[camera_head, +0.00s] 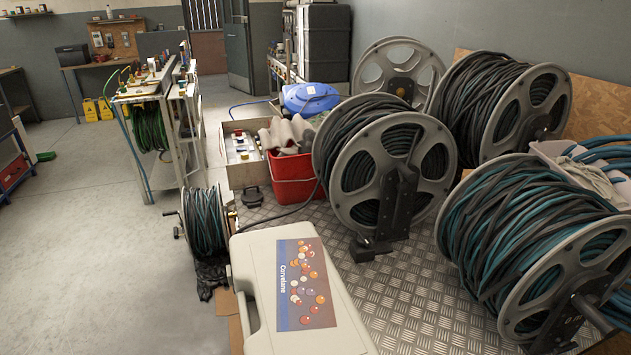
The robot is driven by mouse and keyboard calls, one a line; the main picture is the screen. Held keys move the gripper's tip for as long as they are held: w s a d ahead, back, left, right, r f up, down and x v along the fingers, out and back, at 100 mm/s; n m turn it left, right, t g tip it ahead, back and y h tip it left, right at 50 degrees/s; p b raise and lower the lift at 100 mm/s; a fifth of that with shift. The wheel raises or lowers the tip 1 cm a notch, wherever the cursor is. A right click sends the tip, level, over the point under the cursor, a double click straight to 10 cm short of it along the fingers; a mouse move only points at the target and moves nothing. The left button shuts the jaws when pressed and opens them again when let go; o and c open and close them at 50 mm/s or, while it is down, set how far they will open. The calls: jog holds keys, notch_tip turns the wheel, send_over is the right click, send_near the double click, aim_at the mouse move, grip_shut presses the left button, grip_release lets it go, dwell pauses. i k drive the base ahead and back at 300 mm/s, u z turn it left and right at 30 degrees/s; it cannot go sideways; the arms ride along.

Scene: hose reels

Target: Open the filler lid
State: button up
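I cannot clearly make out a filler lid in the head view. A blue rounded object (311,97), perhaps a container, sits behind the red bucket, but I cannot tell whether it has a filler lid. A cream plastic case (262,290) with a printed label (305,284) lies at the front centre, and its lid looks shut. My gripper and arm are not in view.
Large hose reels (385,165) crowd the centre and right on a metal tread plate (398,308). A small reel (206,222), red bucket (293,180) and metal box (238,152) stand mid-scene. A tool rack (160,125) stands left of them. The concrete floor (90,260) at left is clear.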

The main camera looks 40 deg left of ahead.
aim_at(251, 196)
jog(key=u, duration=2.1)
jog(key=k, duration=1.65)
jog(key=u, duration=0.95)
jog(key=i, duration=4.15)
